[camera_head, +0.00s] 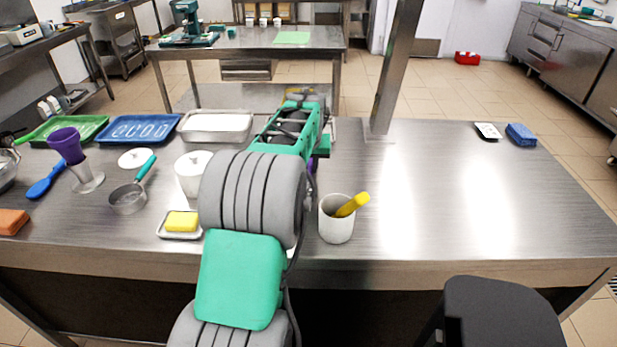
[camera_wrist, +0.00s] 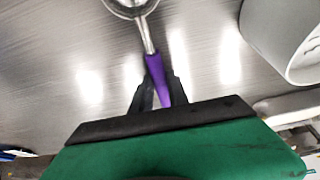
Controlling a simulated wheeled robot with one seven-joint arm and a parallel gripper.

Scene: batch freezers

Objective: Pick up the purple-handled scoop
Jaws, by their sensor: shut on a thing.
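The purple-handled scoop (camera_wrist: 157,78) shows in the wrist view, with a purple handle, a metal shaft and a round metal bowl cut off at the top edge. My gripper (camera_wrist: 156,90) has its two dark fingers on either side of the handle and is shut on it. In the head view, a bit of purple handle (camera_head: 310,165) shows beside my gripper (camera_head: 312,150), and my arm hides most of the scoop. I cannot tell whether the scoop is touching the table.
A white crock (camera_head: 336,222) with a yellow-handled tool stands right of my arm; a white canister (camera_head: 190,178) stands left. A teal-handled pan (camera_head: 128,198), a yellow sponge on a dish (camera_head: 181,222) and trays (camera_head: 138,129) fill the left. The table's right is mostly clear.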

